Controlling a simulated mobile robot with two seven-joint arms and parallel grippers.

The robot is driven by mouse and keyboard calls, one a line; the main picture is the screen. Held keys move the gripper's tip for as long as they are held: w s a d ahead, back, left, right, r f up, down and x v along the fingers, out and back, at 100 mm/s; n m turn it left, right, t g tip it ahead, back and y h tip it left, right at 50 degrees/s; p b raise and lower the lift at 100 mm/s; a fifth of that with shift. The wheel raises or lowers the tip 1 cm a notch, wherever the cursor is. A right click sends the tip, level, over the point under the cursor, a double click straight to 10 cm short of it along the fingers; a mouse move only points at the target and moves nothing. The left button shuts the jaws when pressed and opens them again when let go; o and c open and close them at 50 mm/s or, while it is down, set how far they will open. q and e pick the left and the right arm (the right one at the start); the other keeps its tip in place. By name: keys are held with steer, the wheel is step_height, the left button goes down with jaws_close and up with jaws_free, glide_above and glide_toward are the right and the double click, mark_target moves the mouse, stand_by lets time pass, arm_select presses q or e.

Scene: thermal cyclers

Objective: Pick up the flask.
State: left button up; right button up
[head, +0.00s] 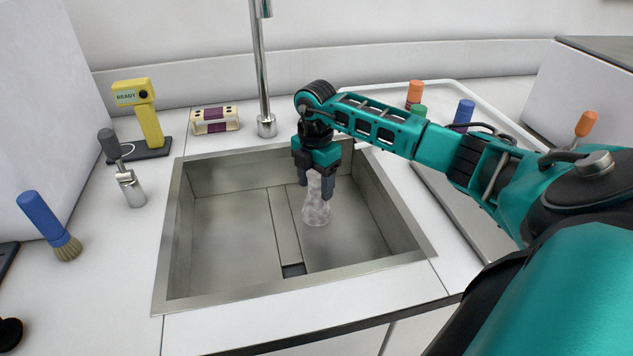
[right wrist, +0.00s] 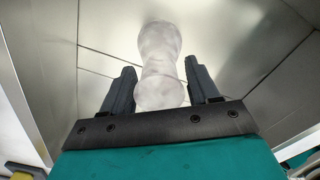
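The flask (head: 317,212) is a whitish, see-through vessel with a narrow neck and wider base, standing in the right part of the sink (head: 230,235). My right gripper (head: 315,190) points down over it, with a finger on each side of its upper part. In the right wrist view, the flask (right wrist: 160,65) lies between the two fingers of the right gripper (right wrist: 163,80). The fingers are apart, with narrow gaps to the flask. My left gripper is not in view.
A tall faucet (head: 262,70) rises behind the sink. A white tray (head: 455,92) and several coloured-capped items are to the right. The sink's left part is empty.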

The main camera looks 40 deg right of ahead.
jaws_close()
stand_by(0.3)
steer(key=shift+r, duration=0.15)
